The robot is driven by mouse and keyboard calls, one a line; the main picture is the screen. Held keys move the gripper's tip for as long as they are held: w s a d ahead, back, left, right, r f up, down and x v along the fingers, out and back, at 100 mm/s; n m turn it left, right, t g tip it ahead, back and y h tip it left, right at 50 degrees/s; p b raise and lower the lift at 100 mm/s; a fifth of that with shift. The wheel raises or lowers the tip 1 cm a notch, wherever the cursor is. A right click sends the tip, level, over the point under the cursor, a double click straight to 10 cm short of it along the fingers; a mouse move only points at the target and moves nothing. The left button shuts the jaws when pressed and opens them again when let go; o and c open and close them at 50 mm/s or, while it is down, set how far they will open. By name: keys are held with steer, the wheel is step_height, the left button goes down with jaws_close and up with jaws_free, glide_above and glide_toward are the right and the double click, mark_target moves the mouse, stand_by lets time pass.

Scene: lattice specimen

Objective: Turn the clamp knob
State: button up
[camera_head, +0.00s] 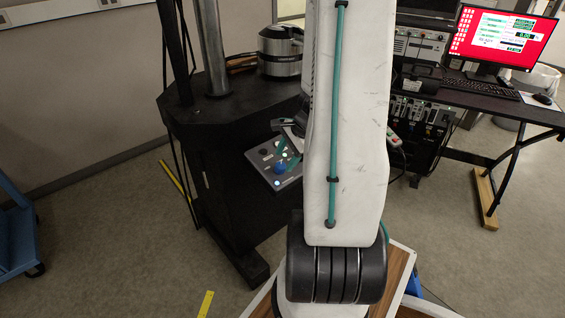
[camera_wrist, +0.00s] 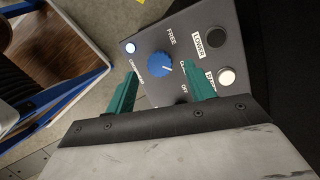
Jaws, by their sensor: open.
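The clamp knob (camera_wrist: 158,65) is round and blue with a white pointer mark. It sits on a dark control panel (camera_wrist: 180,30) between the printed words FREE, CLAMP and OFF; one label by the left light is hard to read. My gripper (camera_wrist: 160,69) is open, its two teal fingers pointing at the panel, one on each side of the knob in the wrist view. I cannot tell how far above the knob they are, and no contact shows. In the head view the blue knob (camera_head: 280,168) shows beside the teal fingers, and my arm hides part of the panel.
Beside the knob are a white-lit button (camera_wrist: 226,77), a dark button (camera_wrist: 216,36) marked LOWER and a small light (camera_wrist: 130,48). The panel is fixed to a black machine (camera_head: 225,120) bearing a metal canister (camera_head: 280,50). A desk with a red-screen monitor (camera_head: 500,38) stands right.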

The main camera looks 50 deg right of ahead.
steer(key=v, duration=0.4)
steer(key=shift+s+r, duration=0.1)
steer(key=shift+r, duration=0.15)
stand_by(0.5)
steer(key=s+a+r+n+g, duration=0.1)
steer(key=s+a+r+n, duration=0.2)
steer(key=a+r+n, duration=0.3)
steer(key=s+a+r+n+g+h, duration=0.1)
steer(key=s+a+r+n, duration=0.2)
steer(key=a+r+n, duration=0.4)
steer(key=s+a+r+n+h, duration=0.1)
steer(key=s+a+r+n, duration=0.2)
steer(key=a, duration=1.6)
step_height(320, 180, up, 4)
steer(key=n, duration=0.6)
steer(key=shift+s+n+g, duration=0.25)
steer(key=shift+n+g, duration=0.15)
